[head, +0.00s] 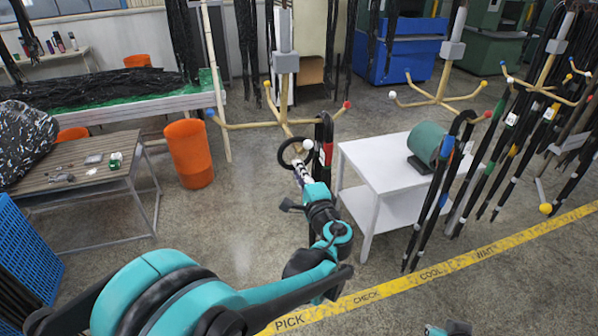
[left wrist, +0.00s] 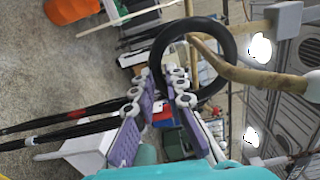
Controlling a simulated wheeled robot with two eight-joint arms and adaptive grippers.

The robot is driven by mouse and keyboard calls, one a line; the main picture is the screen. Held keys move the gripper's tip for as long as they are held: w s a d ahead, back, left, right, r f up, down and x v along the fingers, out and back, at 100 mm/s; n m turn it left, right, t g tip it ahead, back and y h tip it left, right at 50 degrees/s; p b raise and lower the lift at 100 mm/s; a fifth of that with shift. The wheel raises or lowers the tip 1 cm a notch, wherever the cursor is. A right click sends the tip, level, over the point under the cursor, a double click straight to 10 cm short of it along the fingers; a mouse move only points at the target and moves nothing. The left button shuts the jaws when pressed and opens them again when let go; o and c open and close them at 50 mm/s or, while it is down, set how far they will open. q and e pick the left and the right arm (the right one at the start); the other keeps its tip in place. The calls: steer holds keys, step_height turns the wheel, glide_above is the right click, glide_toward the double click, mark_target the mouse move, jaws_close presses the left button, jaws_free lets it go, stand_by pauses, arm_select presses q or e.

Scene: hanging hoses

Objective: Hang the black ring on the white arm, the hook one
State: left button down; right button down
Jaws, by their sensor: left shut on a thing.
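The black ring (head: 283,150) is held upright at the centre rack in the head view. It also shows in the left wrist view (left wrist: 160,48). My left gripper (head: 299,168) is shut on the ring's near edge, with its purple pads (left wrist: 160,92) pinching it. The white-tipped arm (head: 308,145) points toward me, and its tip lies to the right of the ring. In the left wrist view the tan arm (left wrist: 255,76) shows through the ring's opening and crosses in front of its right side, so the ring appears to be around it. A small part of my right arm shows at the bottom edge.
The same rack has blue (head: 210,112), red (head: 347,104) and yellow-tipped arms. Black hoses (head: 323,135) hang just right of the ring. A white table (head: 385,150) stands to the right, an orange bin (head: 189,152) to the left. Floor below is clear.

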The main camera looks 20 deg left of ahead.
arm_select(q)
steer(key=shift+s+d, duration=0.15)
steer(key=shift+s, duration=0.05)
steer(key=c, duration=1.8)
jaws_free()
steer(key=shift+w, duration=0.1)
steer(key=o, duration=0.3)
steer(key=shift+o, duration=0.2)
steer(key=shift+d, duration=0.1)
